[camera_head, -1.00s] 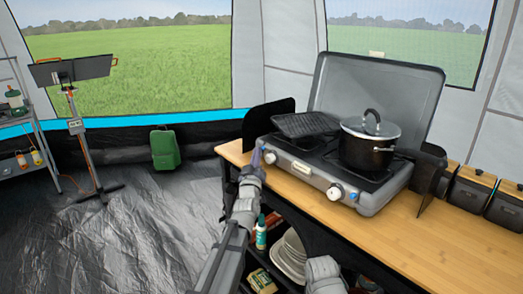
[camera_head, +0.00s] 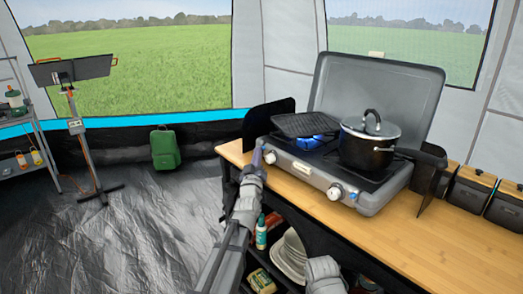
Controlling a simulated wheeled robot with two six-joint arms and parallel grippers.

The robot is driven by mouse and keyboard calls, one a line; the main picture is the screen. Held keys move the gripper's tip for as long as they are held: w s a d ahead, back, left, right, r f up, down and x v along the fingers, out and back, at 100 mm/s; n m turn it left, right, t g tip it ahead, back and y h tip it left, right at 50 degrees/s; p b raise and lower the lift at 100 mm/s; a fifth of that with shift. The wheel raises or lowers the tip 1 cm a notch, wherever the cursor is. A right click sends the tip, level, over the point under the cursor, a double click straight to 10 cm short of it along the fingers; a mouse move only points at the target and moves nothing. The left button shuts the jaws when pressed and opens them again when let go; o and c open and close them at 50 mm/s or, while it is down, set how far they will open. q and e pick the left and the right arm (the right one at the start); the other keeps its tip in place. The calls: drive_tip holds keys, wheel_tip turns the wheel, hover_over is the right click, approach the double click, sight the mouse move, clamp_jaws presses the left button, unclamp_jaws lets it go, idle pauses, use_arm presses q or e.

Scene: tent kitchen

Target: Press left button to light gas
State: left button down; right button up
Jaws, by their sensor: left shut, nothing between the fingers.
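The gas stove (camera_head: 318,176) stands on the wooden counter with its grey lid (camera_head: 376,95) raised. A blue flame (camera_head: 312,141) burns on its left burner, partly under a dark grill plate (camera_head: 303,124). Two knobs show on the front: the left knob (camera_head: 271,157) and the right knob (camera_head: 335,192). My left gripper (camera_head: 257,156) is shut and empty at the left front corner of the stove, close beside the left knob. I cannot tell whether it touches the stove. The left button itself is not clearly visible. My right gripper is not seen clearly; only a grey arm part (camera_head: 324,275) shows at the bottom.
A black pot (camera_head: 367,152) with a glass lid sits on the right burner, its handle pointing right. Dark boxes (camera_head: 470,192) line the back right. The counter (camera_head: 440,240) is bare at front right.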

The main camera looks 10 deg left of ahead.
use_arm(q)
drive_tip(key=shift+s+a, duration=0.4)
drive_tip(key=shift+s, duration=0.15)
drive_tip(key=shift+s+a, duration=0.8)
drive_tip(key=shift+s, duration=0.2)
drive_tip(key=shift+s+a, duration=0.75)
drive_tip(key=shift+s, duration=0.25)
drive_tip(key=shift+f, duration=0.1)
